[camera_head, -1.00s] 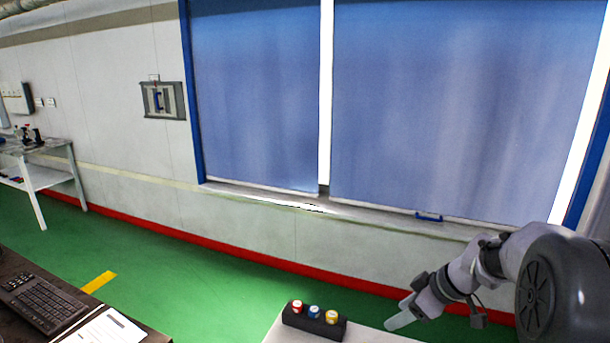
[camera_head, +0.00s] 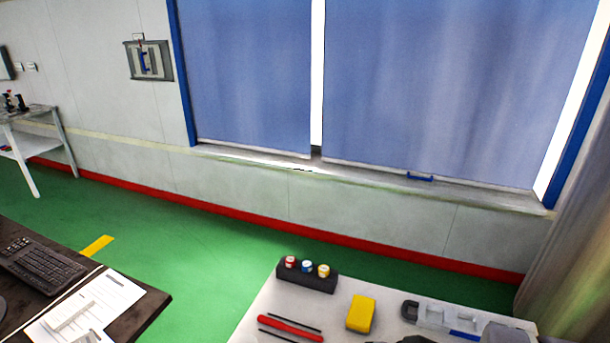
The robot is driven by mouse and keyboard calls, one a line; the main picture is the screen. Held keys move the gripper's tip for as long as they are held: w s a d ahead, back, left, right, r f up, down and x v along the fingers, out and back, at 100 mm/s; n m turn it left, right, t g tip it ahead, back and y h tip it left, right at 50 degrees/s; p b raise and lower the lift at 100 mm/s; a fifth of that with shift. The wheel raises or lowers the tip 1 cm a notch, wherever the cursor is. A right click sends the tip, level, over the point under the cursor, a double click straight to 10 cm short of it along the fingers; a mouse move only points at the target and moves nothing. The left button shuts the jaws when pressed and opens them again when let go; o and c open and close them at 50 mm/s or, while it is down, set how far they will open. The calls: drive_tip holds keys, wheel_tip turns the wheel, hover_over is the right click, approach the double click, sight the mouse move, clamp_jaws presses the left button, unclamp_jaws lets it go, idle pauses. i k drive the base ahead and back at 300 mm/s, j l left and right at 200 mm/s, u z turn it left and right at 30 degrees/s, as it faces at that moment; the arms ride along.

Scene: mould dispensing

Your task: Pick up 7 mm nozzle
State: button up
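A black holder (camera_head: 307,281) stands near the far left corner of the white table (camera_head: 262,311). In it are a red-and-white piece (camera_head: 291,262), a blue-and-white piece (camera_head: 307,265) and a yellow-and-white piece (camera_head: 323,270), side by side. No size marks are readable, so I cannot tell which, if any, is the 7 mm nozzle. My gripper is not in view. A dark shape at the bottom edge is cut off and unclear.
On the white table are a yellow block (camera_head: 361,313), a red tool (camera_head: 291,328) between thin dark rods, and grey parts (camera_head: 447,316) at the right. A dark desk (camera_head: 150,305) with a keyboard (camera_head: 40,264) stands at left. Green floor lies between desk and table.

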sight(323, 269)
drive_tip(key=i+j+u, duration=0.1)
drive_tip(key=j, duration=0.25)
drive_tip(key=i+j, duration=0.2)
drive_tip(key=j, duration=0.15)
drive_tip(key=i+j+u, duration=0.15)
drive_tip(key=j, duration=0.2)
drive_tip(key=i+j, duration=0.15)
drive_tip(key=j, duration=0.2)
drive_tip(key=u, duration=0.05)
